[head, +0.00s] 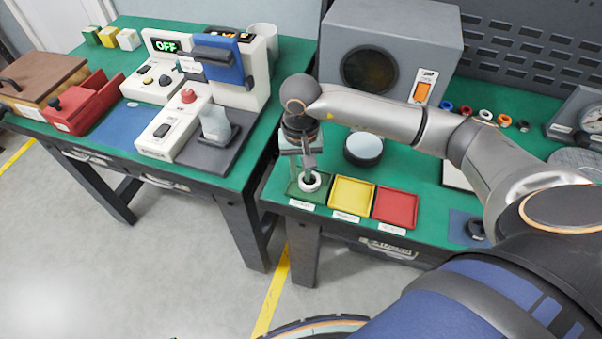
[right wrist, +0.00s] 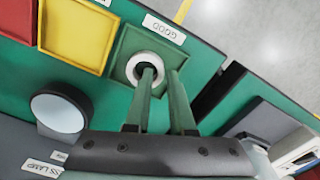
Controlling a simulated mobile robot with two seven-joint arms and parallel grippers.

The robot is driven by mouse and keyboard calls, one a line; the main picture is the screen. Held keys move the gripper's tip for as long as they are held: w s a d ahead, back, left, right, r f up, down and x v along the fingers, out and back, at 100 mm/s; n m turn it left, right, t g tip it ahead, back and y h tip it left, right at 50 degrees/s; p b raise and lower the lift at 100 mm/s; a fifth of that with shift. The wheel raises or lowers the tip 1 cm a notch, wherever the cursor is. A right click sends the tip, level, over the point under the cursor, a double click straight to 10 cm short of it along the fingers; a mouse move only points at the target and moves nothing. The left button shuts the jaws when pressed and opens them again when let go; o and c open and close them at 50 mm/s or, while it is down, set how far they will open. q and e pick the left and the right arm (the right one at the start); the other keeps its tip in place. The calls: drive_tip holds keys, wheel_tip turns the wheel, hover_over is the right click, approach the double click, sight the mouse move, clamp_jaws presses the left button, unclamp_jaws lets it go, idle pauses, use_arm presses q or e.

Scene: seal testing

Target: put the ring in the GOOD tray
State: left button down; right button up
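The ring (head: 310,187) is white with a dark hole and shows over the green GOOD tray (head: 293,190). In the right wrist view the ring (right wrist: 132,75) lies within the outline of the GOOD tray (right wrist: 117,103). My right gripper (head: 303,171) points down at it. In the right wrist view one finger of the gripper (right wrist: 162,75) is in the ring's hole and the other is outside, with the ring's wall between them. The fingers look closed on that wall. I cannot tell whether the ring touches the tray floor. My left gripper is not in view.
A yellow tray (head: 352,193) and a red tray (head: 396,207) stand beside the GOOD tray. A round lamp-like disc (head: 363,147) stands behind them. Several loose rings (head: 485,115) lie at the back right. A left bench (head: 232,186) carries a test machine (head: 232,80).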

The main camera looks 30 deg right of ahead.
sight(301, 180)
wheel_tip(301, 180, up, 11)
idle(0.3)
drive_tip(key=shift+f, duration=0.1)
